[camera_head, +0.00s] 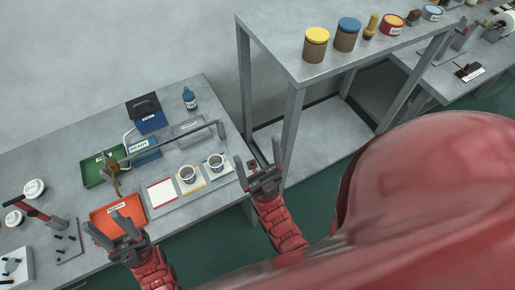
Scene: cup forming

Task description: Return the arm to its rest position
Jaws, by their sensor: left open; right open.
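My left gripper (117,232) is open and empty, over the front edge of the left table near an orange tray (100,221). My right gripper (258,172) is open and empty, off the right end of that table, in front of the taller grey table. Neither gripper touches a cup. A red-edged white mat (161,197) beside them is bare.
A green tray (95,171), a blue box labelled READY (143,149) and a blue bottle (189,98) stand further back. A grey bar (180,139) spans above the table. The taller table (285,62) holds several jars. My red body covers the lower right.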

